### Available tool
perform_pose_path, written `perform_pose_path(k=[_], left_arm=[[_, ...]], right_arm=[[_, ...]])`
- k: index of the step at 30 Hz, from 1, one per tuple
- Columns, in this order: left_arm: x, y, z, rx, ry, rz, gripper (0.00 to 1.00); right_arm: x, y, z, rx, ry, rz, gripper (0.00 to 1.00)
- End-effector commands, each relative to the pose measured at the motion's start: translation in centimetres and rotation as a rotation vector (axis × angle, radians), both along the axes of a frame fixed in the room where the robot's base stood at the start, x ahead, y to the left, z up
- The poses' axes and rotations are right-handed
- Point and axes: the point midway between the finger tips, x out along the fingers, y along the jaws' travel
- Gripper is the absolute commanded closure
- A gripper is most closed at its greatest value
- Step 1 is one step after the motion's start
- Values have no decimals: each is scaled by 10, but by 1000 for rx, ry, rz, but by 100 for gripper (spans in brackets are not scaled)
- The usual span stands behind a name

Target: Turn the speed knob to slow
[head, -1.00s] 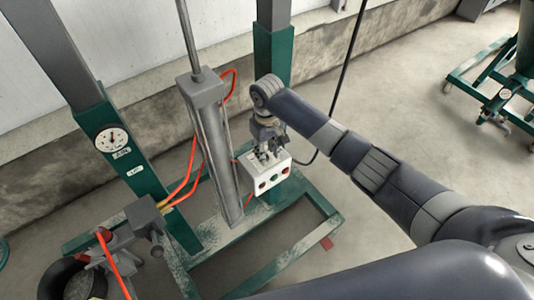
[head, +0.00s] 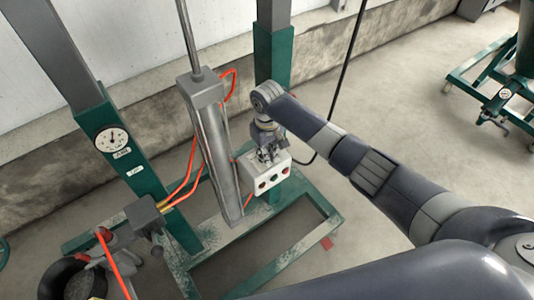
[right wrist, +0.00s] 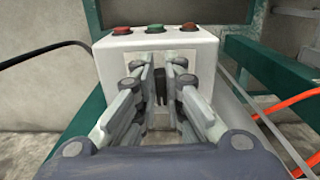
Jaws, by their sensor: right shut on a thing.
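A white control box (head: 268,185) stands by the green post, with red and green buttons on its front. It also fills the upper middle of the right wrist view (right wrist: 207,48), its buttons along the top edge. My right gripper (head: 268,156) is at the top face of the box. In the right wrist view its two fingers (right wrist: 161,88) are closed around a small dark knob (right wrist: 160,87) on the box face, mostly hidden between them. The knob's pointer and any speed marks cannot be read. My left gripper is not in view.
A grey cylinder (head: 217,150) and red hoses (head: 192,165) stand left of the box. A green post (head: 272,60) rises behind it. A gauge (head: 111,139) sits on the left post. A black cable (right wrist: 45,52) runs beside the box.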

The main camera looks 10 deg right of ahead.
Motion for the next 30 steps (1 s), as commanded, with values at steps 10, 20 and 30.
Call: perform_pose_path(k=[10,20,30], left_arm=[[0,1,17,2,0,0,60],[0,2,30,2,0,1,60],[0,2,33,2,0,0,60]], right_arm=[[2,-3,4,0,0,184,100],[6,-7,2,1,-1,480,100],[10,-9,1,1,-1,732,100]])
